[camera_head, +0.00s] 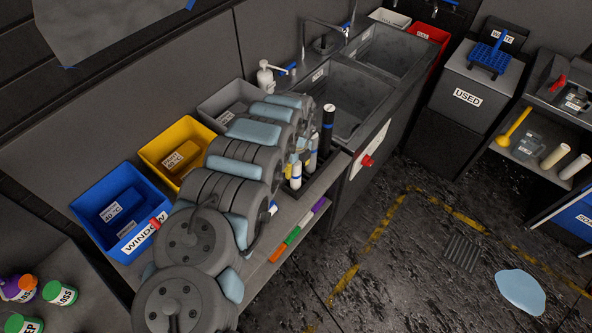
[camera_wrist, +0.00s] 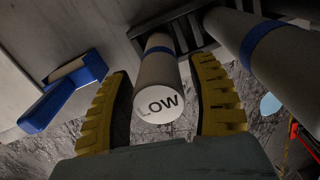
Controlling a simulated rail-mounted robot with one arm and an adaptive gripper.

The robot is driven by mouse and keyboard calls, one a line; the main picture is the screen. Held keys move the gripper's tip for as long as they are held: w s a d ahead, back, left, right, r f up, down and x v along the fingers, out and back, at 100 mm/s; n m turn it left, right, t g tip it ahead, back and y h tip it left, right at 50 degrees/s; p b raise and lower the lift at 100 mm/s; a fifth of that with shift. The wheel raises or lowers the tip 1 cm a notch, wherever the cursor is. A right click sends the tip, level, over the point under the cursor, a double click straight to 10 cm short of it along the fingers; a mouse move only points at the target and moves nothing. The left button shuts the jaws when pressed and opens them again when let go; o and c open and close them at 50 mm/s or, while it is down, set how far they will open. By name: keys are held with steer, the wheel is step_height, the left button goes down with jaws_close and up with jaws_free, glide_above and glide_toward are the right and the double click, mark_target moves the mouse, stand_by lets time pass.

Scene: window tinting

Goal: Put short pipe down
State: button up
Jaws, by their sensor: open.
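A short white pipe (camera_wrist: 160,75) with a blue band and an end marked LOW lies between the two yellow fingers of my gripper (camera_wrist: 163,78) in the wrist view. The fingers are open, with a visible gap to the pipe on the left; contact on the right is unclear. The pipe's far end meets a dark slotted rack (camera_wrist: 190,38). In the head view, pale blue-banded pipes (camera_head: 296,176) stand in this rack, and my arm partly hides the gripper there.
A second blue-banded pipe (camera_wrist: 265,48) is close on the right in the wrist view. A tall black cylinder (camera_head: 328,128) stands beside the rack. A blue-handled tool (camera_wrist: 62,92) lies left. Blue (camera_head: 112,200) and yellow (camera_head: 172,150) bins line the bench; a sink (camera_head: 345,98) lies beyond.

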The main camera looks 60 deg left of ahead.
steer(key=shift+d+r+b, duration=0.2)
steer(key=shift+r+b, duration=0.25)
steer(key=shift+r, duration=3.9)
